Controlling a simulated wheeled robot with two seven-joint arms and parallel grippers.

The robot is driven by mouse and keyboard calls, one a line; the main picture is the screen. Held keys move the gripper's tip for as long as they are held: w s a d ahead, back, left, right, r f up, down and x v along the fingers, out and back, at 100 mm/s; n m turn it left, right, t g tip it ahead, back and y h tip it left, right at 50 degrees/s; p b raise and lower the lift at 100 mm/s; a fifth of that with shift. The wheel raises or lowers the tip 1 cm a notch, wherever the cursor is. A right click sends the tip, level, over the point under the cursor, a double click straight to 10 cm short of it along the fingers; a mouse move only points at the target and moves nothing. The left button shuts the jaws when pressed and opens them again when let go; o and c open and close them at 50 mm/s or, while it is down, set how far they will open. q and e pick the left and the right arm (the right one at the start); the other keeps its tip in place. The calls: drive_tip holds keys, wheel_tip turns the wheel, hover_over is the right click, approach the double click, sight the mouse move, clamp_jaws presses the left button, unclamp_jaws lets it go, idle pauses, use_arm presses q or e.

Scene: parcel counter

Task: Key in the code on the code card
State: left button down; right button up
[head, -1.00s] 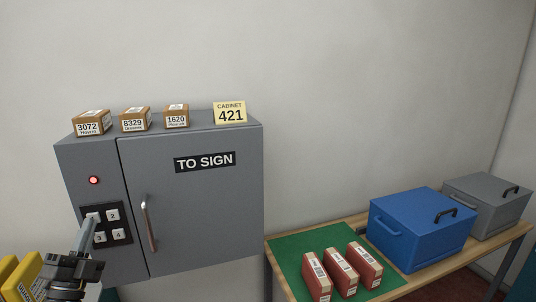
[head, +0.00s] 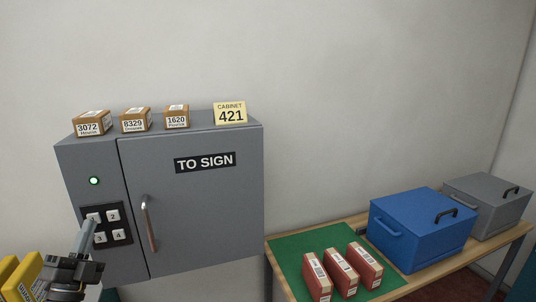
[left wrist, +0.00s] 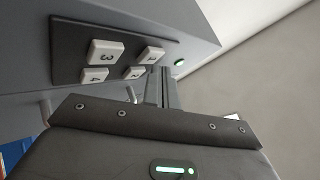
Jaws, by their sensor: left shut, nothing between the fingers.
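The yellow code card (head: 230,114) reads "CABINET 421" and stands on top of the grey cabinet (head: 210,220). The keypad (head: 127,238) is on the cabinet's left front, with white keys 1 to 4. The round lamp (head: 94,181) above it is lit green; it also shows in the left wrist view (left wrist: 180,62). My left gripper (head: 88,224) is shut and empty, its tips at key 1, partly covering it. In the left wrist view the fingertips (left wrist: 158,72) are close by key 1 (left wrist: 152,54); I cannot tell whether they touch. My right gripper is out of view.
The cabinet door, marked "TO SIGN", is shut, with a vertical handle (head: 149,222). Small parcels (head: 135,120) stand on top. At right, a table has a green mat (head: 290,246) with red boxes (head: 341,272), a blue bin (head: 420,232) and a grey bin (head: 487,206).

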use_arm(q)
drive_tip(key=shift+s, duration=0.2)
drive_tip(key=shift+s+d+p, duration=0.25)
drive_tip(key=shift+s+d, duration=0.1)
drive_tip(key=shift+s, duration=0.6)
drive_tip(key=shift+s+d+p, duration=0.25)
drive_tip(key=shift+s+d, duration=0.1)
drive_tip(key=shift+s, duration=0.55)
drive_tip(key=shift+s+d+p, duration=0.25)
drive_tip(key=shift+s+d, duration=0.1)
drive_tip(key=shift+s, duration=0.6)
